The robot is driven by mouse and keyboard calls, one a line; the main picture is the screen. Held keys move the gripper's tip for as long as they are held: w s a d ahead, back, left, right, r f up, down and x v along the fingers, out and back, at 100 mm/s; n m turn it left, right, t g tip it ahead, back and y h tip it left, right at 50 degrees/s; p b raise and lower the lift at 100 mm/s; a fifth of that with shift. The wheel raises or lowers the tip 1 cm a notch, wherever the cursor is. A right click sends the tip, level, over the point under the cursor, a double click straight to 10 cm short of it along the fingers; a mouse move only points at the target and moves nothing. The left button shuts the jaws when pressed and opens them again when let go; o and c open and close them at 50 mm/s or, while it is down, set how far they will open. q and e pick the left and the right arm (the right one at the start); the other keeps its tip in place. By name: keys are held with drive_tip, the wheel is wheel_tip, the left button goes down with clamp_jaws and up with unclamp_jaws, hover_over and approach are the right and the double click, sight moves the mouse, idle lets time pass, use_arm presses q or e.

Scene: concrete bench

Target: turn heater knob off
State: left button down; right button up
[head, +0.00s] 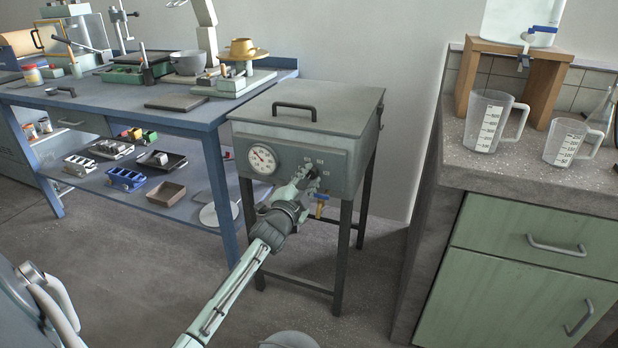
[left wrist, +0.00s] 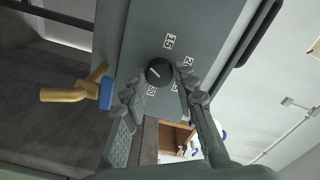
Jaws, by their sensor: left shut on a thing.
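The heater is a grey-green metal box (head: 342,110) on dark legs, with a lid and a black handle on top. Its front panel carries a round white dial (head: 263,159) and a knob. In the head view my left gripper (head: 308,176) is at the right part of the panel and mostly covers the knob. The left wrist view shows the black round knob (left wrist: 160,70) with a white mark and number labels around it. My left gripper (left wrist: 157,82) has one finger on each side of the knob and is shut on it. My right gripper is out of view.
A brass tap with a blue handle (head: 320,208) sits below the knob; it also shows left of the fingers in the wrist view (left wrist: 106,92). A blue workbench (head: 190,118) with tools stands left. A counter (head: 455,150) with measuring jugs (head: 492,122) stands right.

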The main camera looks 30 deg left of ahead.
use_arm(q)
drive_tip(key=c, duration=1.2)
unclamp_jaws()
drive_tip(key=v, duration=1.2)
